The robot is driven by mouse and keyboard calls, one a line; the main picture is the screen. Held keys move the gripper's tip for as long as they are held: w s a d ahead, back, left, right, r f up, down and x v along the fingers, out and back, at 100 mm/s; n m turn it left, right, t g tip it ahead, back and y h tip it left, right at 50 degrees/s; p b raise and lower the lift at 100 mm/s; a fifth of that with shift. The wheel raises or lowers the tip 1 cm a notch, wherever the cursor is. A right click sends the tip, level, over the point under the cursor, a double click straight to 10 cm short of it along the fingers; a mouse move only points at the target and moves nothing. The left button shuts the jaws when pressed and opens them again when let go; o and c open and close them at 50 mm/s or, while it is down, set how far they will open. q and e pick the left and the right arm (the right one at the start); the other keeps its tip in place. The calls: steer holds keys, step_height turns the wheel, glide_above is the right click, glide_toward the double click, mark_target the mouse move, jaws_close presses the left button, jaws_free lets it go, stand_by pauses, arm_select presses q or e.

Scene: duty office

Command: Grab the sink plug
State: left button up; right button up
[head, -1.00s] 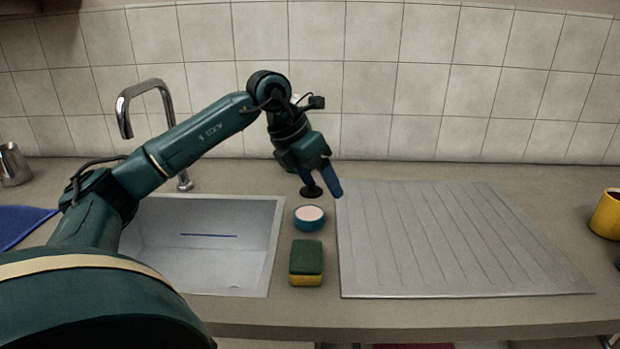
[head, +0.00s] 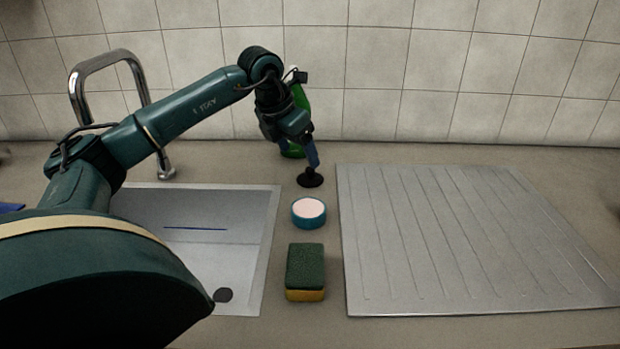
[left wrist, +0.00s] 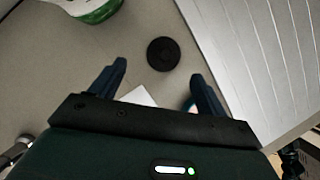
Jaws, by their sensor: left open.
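The sink plug (head: 310,179) is a small black round piece on the counter, behind the blue tin and between sink and drainboard. In the left wrist view the plug (left wrist: 163,54) is a dark disc lying just beyond the fingertips, roughly centred between them. My left gripper (head: 313,162) is right above or just behind the plug in the head view; its blue finger overlaps the plug's upper edge. In the left wrist view the left gripper (left wrist: 160,70) is open with nothing between its fingers. Whether a finger touches the plug cannot be told. My right gripper is not in view.
A blue tin (head: 309,213) with a pale top and a green-yellow sponge (head: 305,268) stand in front of the plug. A green bottle (head: 301,97) stands behind my gripper. The sink (head: 262,240) with its tap (head: 146,95) is left; the ribbed drainboard (head: 450,240) is right.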

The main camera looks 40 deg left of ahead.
mark_target(307, 170)
arm_select(q)
steer(key=shift+d+x, duration=0.15)
steer(key=shift+x, duration=1.4)
steer(key=shift+d+x, duration=0.2)
steer(key=shift+x, duration=1.35)
steer(key=shift+s, duration=0.1)
steer(key=shift+c, duration=0.2)
steer(key=c, duration=1)
